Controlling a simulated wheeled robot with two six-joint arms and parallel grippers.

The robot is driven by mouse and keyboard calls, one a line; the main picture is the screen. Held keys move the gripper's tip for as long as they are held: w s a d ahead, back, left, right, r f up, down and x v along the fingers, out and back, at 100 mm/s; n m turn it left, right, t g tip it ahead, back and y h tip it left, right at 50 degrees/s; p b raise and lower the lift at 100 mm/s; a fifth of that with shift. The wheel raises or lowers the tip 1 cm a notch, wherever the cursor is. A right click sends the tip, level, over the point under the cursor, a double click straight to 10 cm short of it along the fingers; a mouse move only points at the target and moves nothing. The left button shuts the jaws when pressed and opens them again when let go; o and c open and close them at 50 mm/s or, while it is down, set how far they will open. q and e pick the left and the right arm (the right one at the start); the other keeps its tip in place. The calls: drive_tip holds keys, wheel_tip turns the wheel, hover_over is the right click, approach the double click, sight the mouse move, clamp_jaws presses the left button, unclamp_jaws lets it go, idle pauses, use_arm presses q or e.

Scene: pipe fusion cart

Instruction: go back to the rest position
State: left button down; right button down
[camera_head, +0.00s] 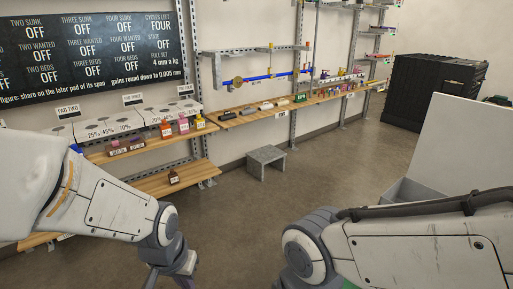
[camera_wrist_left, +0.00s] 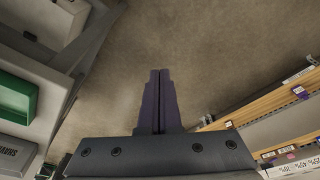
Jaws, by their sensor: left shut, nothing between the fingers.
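My left gripper (camera_wrist_left: 159,78) is shut, its two dark fingers together with nothing between them. In the left wrist view it hangs over bare floor. In the head view my left arm comes in from the left and its wrist bends down at the bottom edge, so the fingers are cut off there. My right arm comes in from the right across the lower right of the head view. Its gripper is outside both views.
A wooden shelf (camera_head: 229,121) with bottles and small parts runs along the wall. A grey step stool (camera_head: 266,162) stands on the floor before it. A black case (camera_head: 431,92) is at the back right. A green bin (camera_wrist_left: 14,101) is at the left wrist view's left. The middle floor is clear.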

use_arm(q)
drive_tip(key=s+d+r+m+g, duration=0.2)
drive_tip(key=s+d+r+m, duration=0.3)
drive_tip(key=s+d, duration=0.5)
drive_tip(key=shift+s+r+m+h+p, duration=0.15)
drive_tip(key=shift+s+m+h+p, duration=0.2)
drive_tip(key=shift+s, duration=0.65)
